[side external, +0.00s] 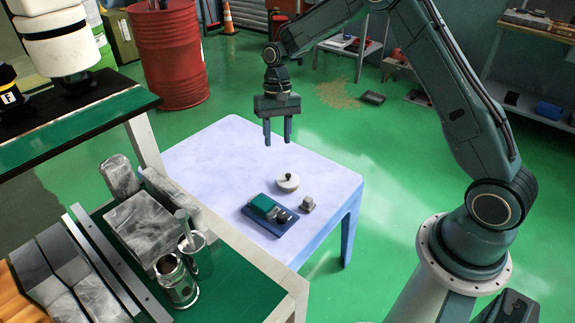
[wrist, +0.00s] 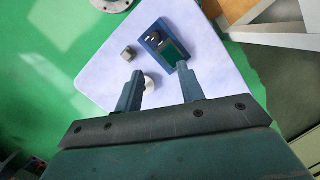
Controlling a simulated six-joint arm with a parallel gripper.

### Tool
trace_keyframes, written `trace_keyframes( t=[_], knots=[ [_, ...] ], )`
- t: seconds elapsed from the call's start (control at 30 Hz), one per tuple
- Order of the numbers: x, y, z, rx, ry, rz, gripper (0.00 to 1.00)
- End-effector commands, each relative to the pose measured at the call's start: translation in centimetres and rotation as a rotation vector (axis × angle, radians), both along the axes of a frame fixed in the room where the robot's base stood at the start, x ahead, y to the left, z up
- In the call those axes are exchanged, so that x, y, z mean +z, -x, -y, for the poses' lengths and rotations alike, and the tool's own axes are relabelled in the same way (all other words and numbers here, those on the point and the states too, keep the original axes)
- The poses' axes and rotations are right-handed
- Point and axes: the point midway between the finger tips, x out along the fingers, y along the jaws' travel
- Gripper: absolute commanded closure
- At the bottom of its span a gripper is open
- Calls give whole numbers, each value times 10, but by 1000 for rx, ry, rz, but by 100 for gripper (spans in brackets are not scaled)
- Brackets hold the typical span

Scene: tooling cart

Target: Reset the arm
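My gripper (side external: 278,141) hangs above the white table (side external: 215,152), pointing down. Its two fingers are apart with nothing between them, clear of the tabletop. In the wrist view my gripper (wrist: 159,72) also shows open. On the table lie a blue device with a green panel (side external: 264,204), a round white disc with a dark knob (side external: 288,184) and a small grey block (side external: 307,204). The blue device (wrist: 168,48) and the block (wrist: 128,52) also show in the wrist view.
A tooling cart (side external: 225,270) with metal blocks and steel cups (side external: 177,280) stands at the front left. A dark shelf (side external: 75,118) with bottles is above it. A red drum (side external: 172,55) stands behind the table. The table's left and back surface is bare.

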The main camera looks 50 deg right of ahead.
Motion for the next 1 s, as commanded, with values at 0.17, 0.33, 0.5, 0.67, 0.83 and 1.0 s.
trace_keyframes(
  t=[0.17,0.33,0.5,0.67,0.83,1.0],
  knots=[
    [46,15,-7,42,19,67,61],
    [83,34,-13,82,38,124,61],
    [117,56,-18,123,57,182,61],
    [145,80,-24,159,76,236,61],
    [170,108,-29,199,97,294,61],
    [190,137,-33,238,120,350,61]
  ],
)
